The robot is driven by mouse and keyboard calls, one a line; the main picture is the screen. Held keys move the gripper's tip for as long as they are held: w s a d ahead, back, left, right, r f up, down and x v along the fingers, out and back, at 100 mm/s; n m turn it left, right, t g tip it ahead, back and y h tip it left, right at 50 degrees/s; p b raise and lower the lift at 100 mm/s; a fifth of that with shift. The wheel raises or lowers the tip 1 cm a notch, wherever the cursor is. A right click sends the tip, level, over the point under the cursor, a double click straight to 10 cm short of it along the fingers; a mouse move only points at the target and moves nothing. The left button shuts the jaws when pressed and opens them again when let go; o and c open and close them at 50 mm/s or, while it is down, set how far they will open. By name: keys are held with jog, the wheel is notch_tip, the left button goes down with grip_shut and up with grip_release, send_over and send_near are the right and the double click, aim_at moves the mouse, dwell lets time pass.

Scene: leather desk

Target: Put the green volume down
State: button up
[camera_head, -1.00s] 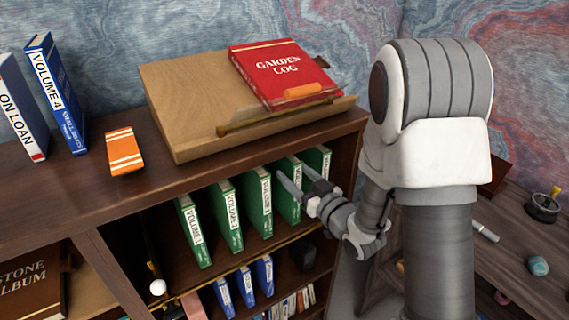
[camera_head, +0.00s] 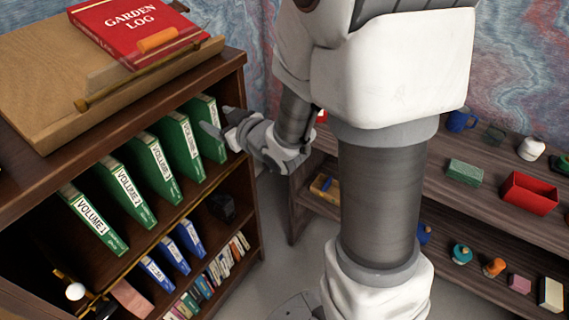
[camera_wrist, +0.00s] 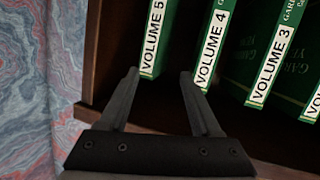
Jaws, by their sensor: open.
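Several green volumes stand upright in a row on the bookcase's upper shelf. In the head view they run from Volume 1 (camera_head: 88,212) through Volume 2 (camera_head: 127,188) and Volume 3 (camera_head: 155,163) to the two at the right end. In the wrist view Volume 5 (camera_wrist: 153,38), Volume 4 (camera_wrist: 211,45) and Volume 3 (camera_wrist: 272,65) show their spines. My gripper (camera_wrist: 159,73) is open and empty. Its fingertips are in front of Volume 5's spine, which shows between and beyond them. It also shows at the shelf's right end in the head view (camera_head: 216,117).
The red garden log (camera_head: 135,25) lies on a slanted wooden stand (camera_head: 40,85) above. Small blue books (camera_head: 172,254) stand on the lower shelf. The bookcase's side wall is close to my gripper. A side shelf with a red box (camera_head: 528,193) is at right.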

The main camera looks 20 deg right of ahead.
jog(key=s+d+r+m+g+h, duration=0.45)
jog(key=s+d+r, duration=0.2)
jog(key=s, duration=0.25)
jog(key=s+a+g, duration=0.1)
jog(key=s+g, duration=0.3)
jog(key=s, duration=1.2)
jog(key=shift+s+a+r+m, duration=0.15)
jog(key=shift+s+r+m, duration=0.1)
jog(key=shift+r+m, duration=0.2)
notch_tip(320, 180, up, 14)
jog(key=p, duration=1.3)
jog(key=shift+f+p, duration=0.2)
jog(key=shift+p, duration=0.1)
jog(key=shift+f, duration=0.15)
jog(key=shift+c, duration=1.2)
jog(key=shift+a, duration=0.1)
